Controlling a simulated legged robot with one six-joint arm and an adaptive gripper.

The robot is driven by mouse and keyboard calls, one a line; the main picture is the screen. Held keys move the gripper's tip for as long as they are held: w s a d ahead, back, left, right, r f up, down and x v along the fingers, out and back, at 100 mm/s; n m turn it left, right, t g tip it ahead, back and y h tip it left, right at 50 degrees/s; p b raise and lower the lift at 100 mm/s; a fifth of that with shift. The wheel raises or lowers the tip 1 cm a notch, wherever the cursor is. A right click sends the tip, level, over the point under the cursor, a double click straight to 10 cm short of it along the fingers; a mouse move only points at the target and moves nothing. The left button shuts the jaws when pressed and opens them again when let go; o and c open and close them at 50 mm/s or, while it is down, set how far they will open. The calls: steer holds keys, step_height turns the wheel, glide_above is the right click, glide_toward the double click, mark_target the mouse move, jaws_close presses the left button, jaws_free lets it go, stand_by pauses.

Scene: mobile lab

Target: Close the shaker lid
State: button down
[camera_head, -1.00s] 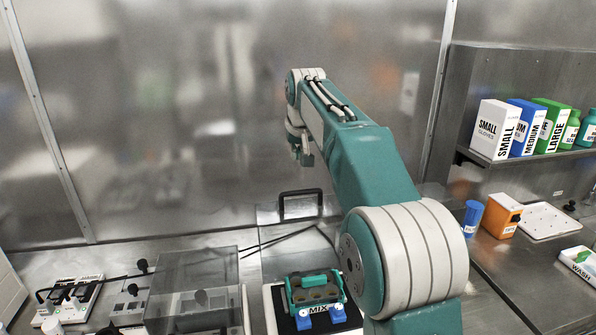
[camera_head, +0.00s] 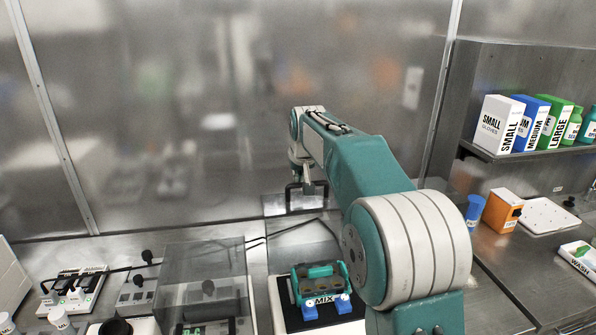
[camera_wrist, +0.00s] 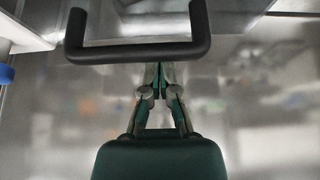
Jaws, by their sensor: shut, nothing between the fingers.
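The shaker (camera_head: 276,296) stands on the bench at lower centre. A teal rack with blue feet and a MIX label (camera_head: 321,286) sits on its black platform. The shaker lid (camera_head: 283,234) stands raised behind the rack, with a black handle (camera_head: 289,199) at its top edge. My gripper (camera_head: 309,190) is at the handle, partly overlapping it in the head view. In the wrist view the black bar handle (camera_wrist: 100,53) crosses the top, and the shut, empty fingertips (camera_wrist: 160,67) are right by its middle. I cannot tell whether they touch it.
A clear-covered box (camera_head: 203,270) stands left of the shaker, with power strips and cables (camera_head: 75,290) further left. A blue cup (camera_head: 474,207), an orange box (camera_head: 502,210) and a white tray (camera_head: 546,217) are on the right bench.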

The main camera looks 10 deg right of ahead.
steer(key=shift+s+d, duration=0.15)
steer(key=shift+d, duration=0.5)
steer(key=shift+a, duration=0.1)
